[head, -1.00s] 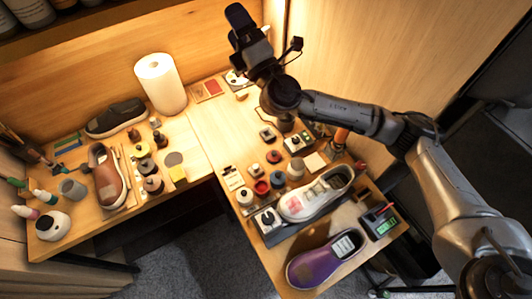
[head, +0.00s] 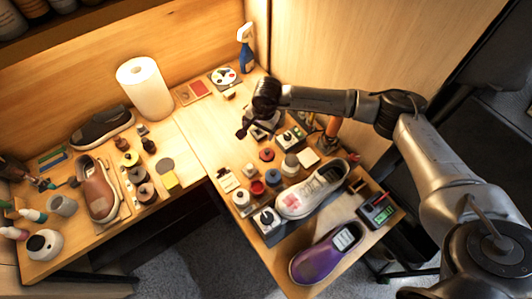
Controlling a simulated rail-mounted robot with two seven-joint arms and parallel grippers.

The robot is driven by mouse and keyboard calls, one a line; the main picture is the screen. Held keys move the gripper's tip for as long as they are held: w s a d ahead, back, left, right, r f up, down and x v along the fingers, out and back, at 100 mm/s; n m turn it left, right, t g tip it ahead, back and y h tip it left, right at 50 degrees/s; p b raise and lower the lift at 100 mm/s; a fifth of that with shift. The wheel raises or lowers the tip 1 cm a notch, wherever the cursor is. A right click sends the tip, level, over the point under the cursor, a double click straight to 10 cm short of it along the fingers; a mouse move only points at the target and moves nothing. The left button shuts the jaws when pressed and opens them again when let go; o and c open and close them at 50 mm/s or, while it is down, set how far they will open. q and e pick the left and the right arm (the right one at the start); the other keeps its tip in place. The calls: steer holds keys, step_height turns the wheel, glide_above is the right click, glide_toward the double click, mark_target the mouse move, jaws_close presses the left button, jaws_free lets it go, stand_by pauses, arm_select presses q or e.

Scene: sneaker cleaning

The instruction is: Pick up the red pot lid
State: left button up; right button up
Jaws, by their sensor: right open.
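A small red lid (head: 267,154) lies flat on the right-hand bench, among several small pots. An open pot with red inside (head: 257,187) stands nearer to me, left of the white sneaker. My right gripper (head: 254,135) is open and points down, just beyond the red lid and a little to its left. It appears empty and apart from the lid. Its fingers are small and dark here, and the wrist partly hides the bench behind. My left gripper is not in view.
A white sneaker (head: 312,190) and a purple shoe (head: 326,254) lie nearer to me. Several pots, including a black-topped one (head: 289,165), crowd around the lid. A paper towel roll (head: 145,89) stands at the back left. The bench left of the gripper is clear (head: 207,127).

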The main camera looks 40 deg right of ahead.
mark_target(267, 151)
steer(key=f+n, duration=0.1)
steer(key=f, duration=0.3)
steer(key=s+d+f+n+g, duration=0.1)
steer(key=f, duration=0.4)
steer(key=s+f+n+h+b, duration=0.1)
steer(key=f, duration=0.4)
steer(key=shift+s+d, duration=0.1)
steer(key=shift+d, duration=0.15)
steer(key=shift+c, duration=0.4)
steer(key=c, duration=0.9)
